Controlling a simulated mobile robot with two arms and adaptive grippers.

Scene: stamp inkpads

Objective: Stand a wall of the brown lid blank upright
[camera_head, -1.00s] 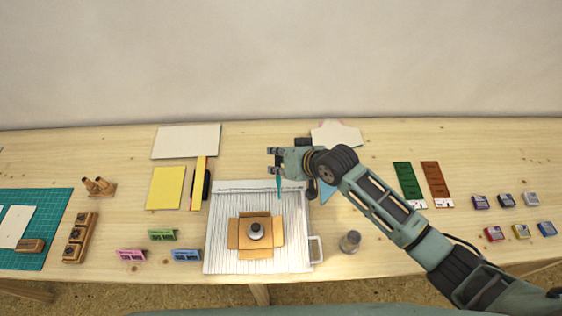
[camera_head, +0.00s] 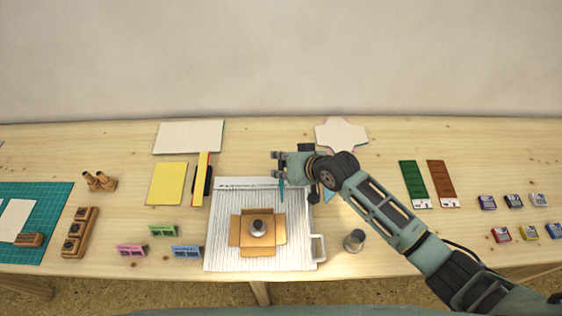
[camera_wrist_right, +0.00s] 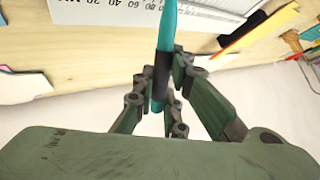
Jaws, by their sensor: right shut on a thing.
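The brown lid blank (camera_head: 271,218) lies on the white ribbed board (camera_head: 222,255) in the head view, with a round metal weight (camera_head: 258,227) at its middle. Its four walls look spread outward around the centre; I cannot tell whether any is partly raised. My right gripper (camera_head: 275,163) is shut on a teal tool with a black grip (camera_wrist_right: 166,40), which also shows in the head view (camera_head: 282,188). The tool hangs over the board's back edge, behind and right of the blank, apart from it. In the wrist view the blank is out of sight. My left gripper is not in view.
A metal cylinder (camera_head: 354,240) stands right of the board, near its white handle (camera_head: 318,247). Green and brown strips (camera_head: 441,185) lie further right.

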